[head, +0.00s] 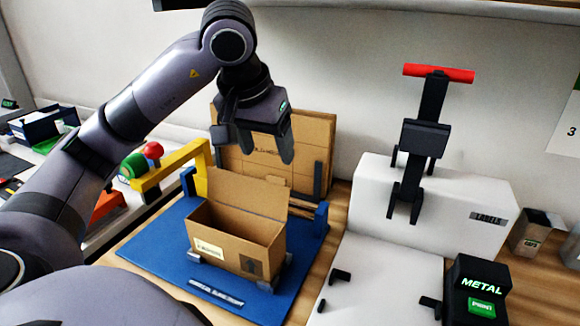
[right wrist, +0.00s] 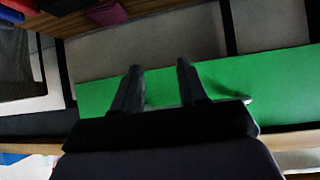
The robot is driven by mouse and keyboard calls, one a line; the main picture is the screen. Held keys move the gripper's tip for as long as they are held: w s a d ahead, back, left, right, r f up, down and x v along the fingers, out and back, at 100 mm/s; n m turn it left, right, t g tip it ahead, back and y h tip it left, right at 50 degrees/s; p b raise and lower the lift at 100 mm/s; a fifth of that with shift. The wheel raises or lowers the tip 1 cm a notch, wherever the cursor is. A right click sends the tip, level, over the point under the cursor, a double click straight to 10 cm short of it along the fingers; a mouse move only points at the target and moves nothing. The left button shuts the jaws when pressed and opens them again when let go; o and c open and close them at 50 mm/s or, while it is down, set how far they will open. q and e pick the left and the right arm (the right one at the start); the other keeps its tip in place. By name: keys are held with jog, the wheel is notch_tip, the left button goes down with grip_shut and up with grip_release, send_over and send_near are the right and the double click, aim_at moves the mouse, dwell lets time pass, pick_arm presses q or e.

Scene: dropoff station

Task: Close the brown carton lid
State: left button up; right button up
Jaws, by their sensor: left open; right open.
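The brown carton (head: 238,237) stands upright on a blue mat (head: 150,246), held between small grey blocks. Its lid (head: 247,192) is raised at the back edge, so the box is open and its inside shows. My left gripper (head: 262,152) is open and empty above and behind the raised lid, fingers pointing down. It appears apart from the lid, though the depth gap is hard to judge. My right gripper (right wrist: 158,84) is open and empty over a green surface (right wrist: 240,82) in the right wrist view; the carton is not in that view.
Flat cardboard sheets (head: 318,150) stand behind the carton in a blue rack. A yellow bracket (head: 172,170) rises at the mat's left. At right are a white label machine (head: 375,195) with a red-handled press (head: 438,73) and a black METAL box (head: 478,287).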

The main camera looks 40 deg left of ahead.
aim_at(276, 178)
pick_arm(q)
jog(key=b+x, duration=0.1)
jog(key=x, duration=0.4)
jog(key=shift+f, duration=0.35)
jog(key=shift+w+a+f, duration=0.1)
jog(key=shift+w+f, duration=0.2)
jog(key=shift+f, duration=0.3)
